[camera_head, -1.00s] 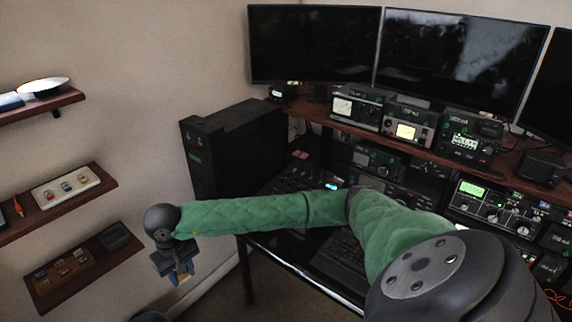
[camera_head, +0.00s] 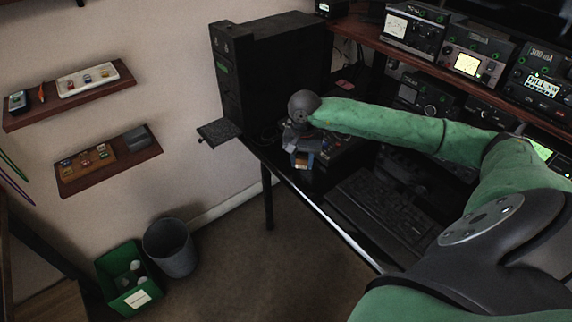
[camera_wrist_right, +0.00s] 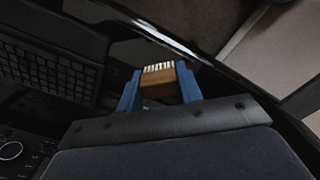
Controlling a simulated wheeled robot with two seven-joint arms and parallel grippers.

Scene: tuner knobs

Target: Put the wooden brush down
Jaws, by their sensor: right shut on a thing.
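The wooden brush (camera_wrist_right: 160,82) shows in the right wrist view as a brown block with pale bristles. My right gripper (camera_wrist_right: 161,88) is shut on it, with a blue finger on each side. In the head view my right gripper (camera_head: 302,159) is over the left end of the black desk (camera_head: 322,207), with the brush small and orange-brown below it. I cannot tell whether the brush touches the desk. My left gripper is not in view.
A keyboard (camera_head: 385,204) lies on the desk right of the gripper. A black computer tower (camera_head: 268,75) stands behind it. Radio units (camera_head: 467,62) line the shelf at right. A grey bin (camera_head: 170,248) and a green box (camera_head: 127,280) stand on the floor at left.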

